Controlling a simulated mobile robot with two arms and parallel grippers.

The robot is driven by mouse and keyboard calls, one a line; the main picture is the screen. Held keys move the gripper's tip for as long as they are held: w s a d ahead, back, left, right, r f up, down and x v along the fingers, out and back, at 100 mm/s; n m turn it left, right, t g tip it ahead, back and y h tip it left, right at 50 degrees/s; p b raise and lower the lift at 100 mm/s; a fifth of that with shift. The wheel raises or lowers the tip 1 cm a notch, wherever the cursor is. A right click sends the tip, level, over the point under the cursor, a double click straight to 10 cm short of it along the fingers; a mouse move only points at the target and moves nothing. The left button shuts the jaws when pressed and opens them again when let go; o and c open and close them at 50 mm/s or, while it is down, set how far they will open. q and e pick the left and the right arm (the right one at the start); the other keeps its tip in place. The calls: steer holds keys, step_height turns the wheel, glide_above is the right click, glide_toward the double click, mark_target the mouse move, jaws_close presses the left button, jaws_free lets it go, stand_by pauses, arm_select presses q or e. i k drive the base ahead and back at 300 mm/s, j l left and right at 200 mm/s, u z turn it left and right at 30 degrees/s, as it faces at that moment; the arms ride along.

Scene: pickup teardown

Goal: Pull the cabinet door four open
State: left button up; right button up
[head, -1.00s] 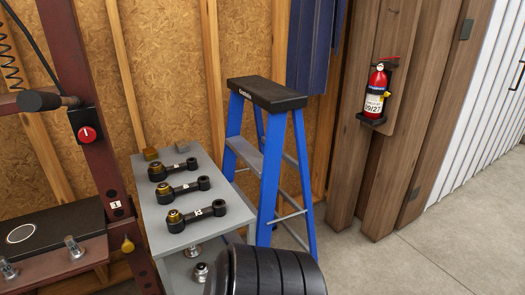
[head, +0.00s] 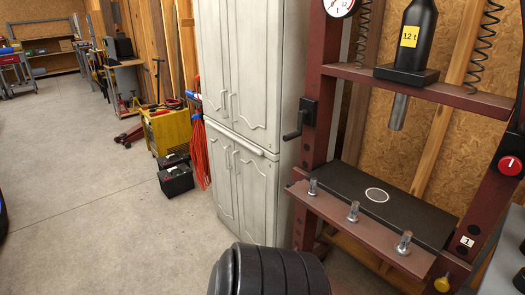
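A tall off-white cabinet (head: 293,150) stands in the middle of the head view. It has two upper doors, left (head: 210,45) and right (head: 256,60), and two lower doors, left (head: 220,185) and right (head: 256,200). All of them look shut. Small pale bar handles sit near the centre seam of each pair. No door numbers are readable, so I cannot tell which one is door four. The lowest part of the cabinet is partly hidden by a black ribbed part at the bottom of the picture. Neither gripper is in view.
A dark red press frame (head: 310,110) with a black plate (head: 340,190) and bolts stands right beside the cabinet. A yellow machine (head: 172,128), black batteries (head: 176,178) and orange cables (head: 196,155) are on its left. Open concrete floor (head: 90,200) lies to the left.

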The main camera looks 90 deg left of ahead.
mark_target(257, 176)
steer(key=u, duration=2.85)
